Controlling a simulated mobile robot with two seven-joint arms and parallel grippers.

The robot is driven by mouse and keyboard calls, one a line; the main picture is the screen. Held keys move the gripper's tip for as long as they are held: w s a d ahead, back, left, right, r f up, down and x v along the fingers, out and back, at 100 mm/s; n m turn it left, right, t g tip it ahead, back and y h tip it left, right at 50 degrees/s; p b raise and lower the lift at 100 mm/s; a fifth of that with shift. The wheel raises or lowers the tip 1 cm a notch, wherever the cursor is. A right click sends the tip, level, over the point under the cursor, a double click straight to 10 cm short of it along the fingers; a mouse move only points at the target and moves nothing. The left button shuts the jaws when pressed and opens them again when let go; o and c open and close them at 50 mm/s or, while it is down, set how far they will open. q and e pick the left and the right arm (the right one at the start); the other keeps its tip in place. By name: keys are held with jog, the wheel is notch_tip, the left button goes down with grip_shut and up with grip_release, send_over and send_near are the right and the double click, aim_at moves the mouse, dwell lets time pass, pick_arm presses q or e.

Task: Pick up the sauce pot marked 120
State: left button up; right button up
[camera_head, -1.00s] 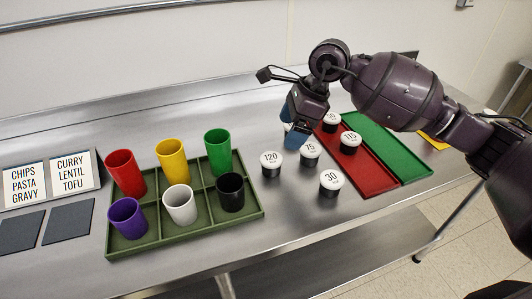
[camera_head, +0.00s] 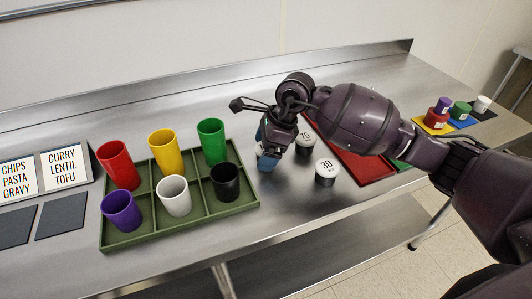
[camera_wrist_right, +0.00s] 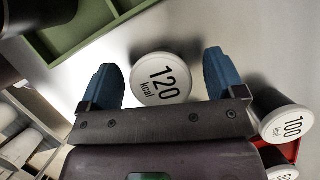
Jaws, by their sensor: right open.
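The sauce pot marked 120 shows a white lid (camera_wrist_right: 161,79) in the right wrist view. It stands on the steel counter between the two blue fingers of my right gripper. A narrow gap shows on each side of the lid, so the fingers are around the pot but not shut on it. In the head view my right gripper (camera_head: 266,150) is low over the counter, just right of the green tray, and hides most of this pot. My left gripper is not in view.
A pot marked 100 (camera_wrist_right: 287,124) is close to the right finger in the wrist view. The green tray (camera_head: 180,232) with several coloured cups lies left. A red tray (camera_head: 372,171) lies right.

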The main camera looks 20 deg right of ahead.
jog(key=c, duration=1)
